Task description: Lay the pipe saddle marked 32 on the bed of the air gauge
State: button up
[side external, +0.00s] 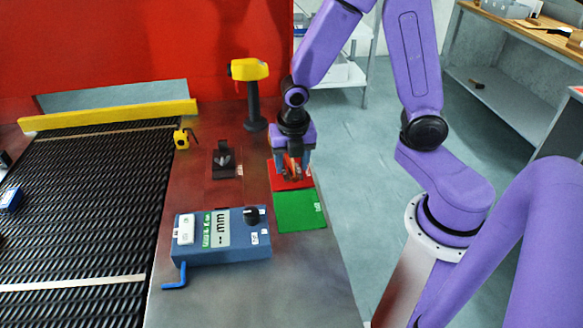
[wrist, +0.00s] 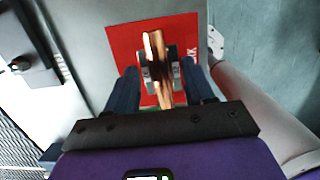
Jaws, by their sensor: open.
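My gripper (side external: 292,165) is over the red mat (side external: 277,182), pointing down. In the wrist view the open gripper (wrist: 160,90) has one finger on each side of a copper-coloured curved piece (wrist: 155,52), seemingly a pipe saddle, with grey sides. Gaps show between the fingers and the piece. Small marks on its sides are too blurred to read surely. The blue gauge box (side external: 252,247) shows "-- mm" on its display and has a black knob. A dark block with a small grey upright part (side external: 226,160) stands behind it; I cannot tell whether this is the gauge's bed.
A green mat (side external: 301,212) lies in front of the red one. A yellow-headed device on a black post (side external: 253,95) stands behind my gripper. A yellow tape measure (side external: 182,138) sits beside the black mesh belt (side external: 85,220). A blue hex key (side external: 176,279) lies in front of the box.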

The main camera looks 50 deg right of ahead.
aim_at(290, 162)
jog(key=shift+f, duration=0.25)
jog(key=c, duration=0.8)
jog(key=shift+r, duration=0.15)
jog(key=shift+r, duration=0.5)
notch_tip(290, 162, up, 2)
jog(key=shift+w+r, duration=0.1)
jog(key=s+r, duration=1)
jog(key=s, duration=0.4)
jog(key=shift+d, duration=0.4)
